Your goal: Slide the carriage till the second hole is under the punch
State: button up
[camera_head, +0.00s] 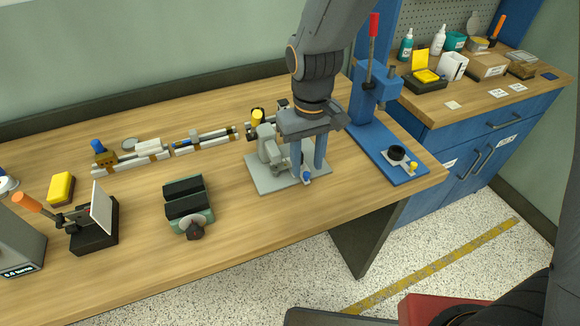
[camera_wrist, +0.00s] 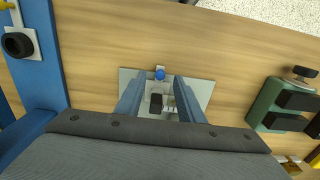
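A small grey bench device (camera_head: 268,148) stands on a light grey base plate (camera_head: 262,184) near the middle of the table. A small blue knob (camera_head: 307,178) is at its front; the knob also shows in the wrist view (camera_wrist: 160,73). My gripper (camera_head: 308,168) points down over the plate. Its two blue fingers stand apart on either side of the device, and the knob lies just beyond the fingertips in the wrist view (camera_wrist: 159,86). No grip on anything shows. My gripper covers part of the device. I cannot make out the carriage's holes or the punch tip.
A tall blue press (camera_head: 372,95) with a red handle stands close on the right. A green-black vise (camera_head: 188,205) is to the left, with a toggle clamp (camera_head: 95,225) farther left. A long rail assembly (camera_head: 170,147) lies behind. The table's front strip is clear.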

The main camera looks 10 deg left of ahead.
jog(key=shift+r+p, duration=1.15)
jog(key=shift+r, duration=0.3)
jog(key=s+d+m+b, duration=0.2)
jog(key=d+m, duration=0.1)
jog(key=d, duration=0.8)
jog(key=s+d+m+t+b, duration=0.1)
jog(key=s+d+m, duration=0.1)
jog(key=d, duration=1)
jog(key=shift+s+r+m+b, duration=0.2)
jog(key=shift+m+b, duration=0.2)
jog(key=shift+m, duration=0.3)
